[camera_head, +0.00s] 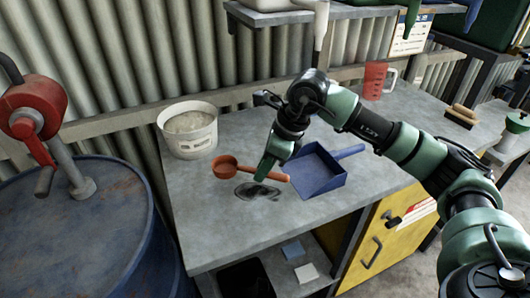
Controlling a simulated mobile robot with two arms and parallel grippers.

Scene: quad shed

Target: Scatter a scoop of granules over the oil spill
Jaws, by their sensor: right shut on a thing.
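My right gripper (265,170) is shut on the handle of an orange scoop (225,167). The scoop's round bowl points left and hangs above the bench, just above and left of the oil spill in the picture. I cannot tell whether the bowl holds granules. The dark oil spill (262,193) lies on the grey bench top, partly covered by the gripper tip and scoop handle. A white bucket (188,144) filled with pale granules stands at the bench's left back. My left gripper does not show.
A blue dustpan (317,172) lies on the bench right of the spill. A red jug (374,82) and a brush (463,112) stand farther right. A blue drum (80,235) with a red hand pump (32,108) stands left. A shelf (300,14) overhangs the bench's back.

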